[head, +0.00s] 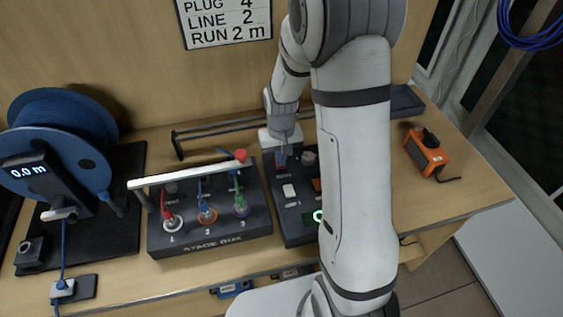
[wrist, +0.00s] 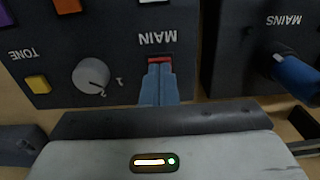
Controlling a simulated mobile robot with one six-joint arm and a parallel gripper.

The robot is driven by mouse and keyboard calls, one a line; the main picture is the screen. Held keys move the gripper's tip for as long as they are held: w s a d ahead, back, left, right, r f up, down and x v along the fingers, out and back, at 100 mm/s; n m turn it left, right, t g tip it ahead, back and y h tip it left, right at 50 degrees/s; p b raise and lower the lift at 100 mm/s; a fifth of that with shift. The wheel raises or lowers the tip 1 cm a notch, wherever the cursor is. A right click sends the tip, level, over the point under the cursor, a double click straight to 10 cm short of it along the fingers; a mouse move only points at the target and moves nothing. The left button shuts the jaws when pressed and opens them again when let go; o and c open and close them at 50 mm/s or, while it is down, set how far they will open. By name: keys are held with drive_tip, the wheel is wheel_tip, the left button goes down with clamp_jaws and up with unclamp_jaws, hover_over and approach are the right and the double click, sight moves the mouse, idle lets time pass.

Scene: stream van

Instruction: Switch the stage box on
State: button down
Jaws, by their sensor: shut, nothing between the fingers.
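The dark stage box (head: 213,243) sits on the bench in the head view, with numbered sockets 1 to 3 holding coloured plugs. Right of it is a dark control panel (head: 290,225) with buttons and a lit green ring. In the wrist view, the panel (wrist: 120,45) has a red switch (wrist: 160,60) under the upside-down label MAIN. My gripper (wrist: 158,70) is shut and empty, its blue fingertips at the red switch and covering part of it. Whether they touch it I cannot tell.
A white bar (head: 190,174) with a red end crosses above the stage box. A blue cable reel (head: 60,140) stands at left, its display reading 0.0 m. An orange device (head: 426,152) sits at right. The wrist view shows a blue plug (wrist: 292,72) beside the label MAINS.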

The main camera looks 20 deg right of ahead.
drive_tip(key=shift+f, duration=0.35)
drive_tip(key=shift+r, duration=0.15)
drive_tip(key=shift+r+p, duration=2.05)
drive_tip(key=shift+r, duration=1.35)
drive_tip(key=s+r+t, duration=0.3)
drive_tip(key=s+r, duration=1.4)
drive_tip(key=s, duration=0.2)
drive_tip(key=shift+d+r, duration=0.3)
drive_tip(key=shift+r, duration=0.1)
